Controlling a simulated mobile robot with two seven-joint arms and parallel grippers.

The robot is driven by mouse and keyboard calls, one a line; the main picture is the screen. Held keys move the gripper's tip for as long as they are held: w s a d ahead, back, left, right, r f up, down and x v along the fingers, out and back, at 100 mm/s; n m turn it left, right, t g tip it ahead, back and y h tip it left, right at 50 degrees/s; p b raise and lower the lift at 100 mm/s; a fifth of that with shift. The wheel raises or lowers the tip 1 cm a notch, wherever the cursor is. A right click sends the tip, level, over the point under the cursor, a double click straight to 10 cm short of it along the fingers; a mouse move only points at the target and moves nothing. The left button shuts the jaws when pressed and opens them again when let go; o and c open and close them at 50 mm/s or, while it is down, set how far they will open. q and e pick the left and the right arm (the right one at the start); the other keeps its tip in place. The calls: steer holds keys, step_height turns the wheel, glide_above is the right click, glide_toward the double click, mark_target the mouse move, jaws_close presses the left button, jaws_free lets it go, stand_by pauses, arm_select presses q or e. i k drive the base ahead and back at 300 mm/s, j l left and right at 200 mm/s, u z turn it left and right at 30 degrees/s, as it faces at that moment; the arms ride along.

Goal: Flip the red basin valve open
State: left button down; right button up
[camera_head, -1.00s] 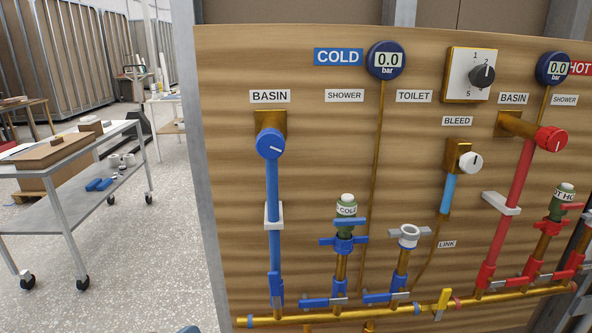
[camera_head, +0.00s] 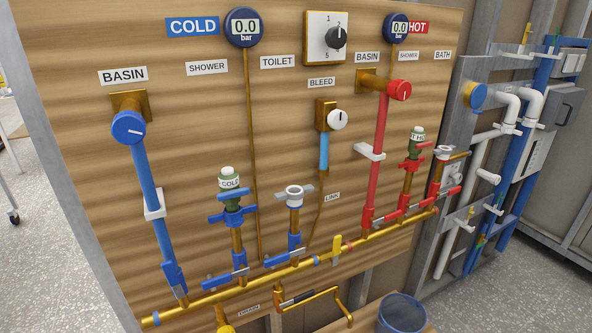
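The red basin valve (camera_head: 369,217) sits at the foot of the red basin pipe (camera_head: 379,150), just above the brass manifold pipe (camera_head: 260,281). Its red lever (camera_head: 386,218) points to the right, roughly along the manifold. Neither of my grippers is in view.
Blue valves (camera_head: 172,276) line the manifold's left part. A yellow lever (camera_head: 337,246) stands mid-manifold. Other red valves (camera_head: 420,207) are close on the right. A blue bucket (camera_head: 402,314) is below. The space before the board is clear.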

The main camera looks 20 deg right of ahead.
mark_target(387, 217)
steer(key=z, duration=1.25)
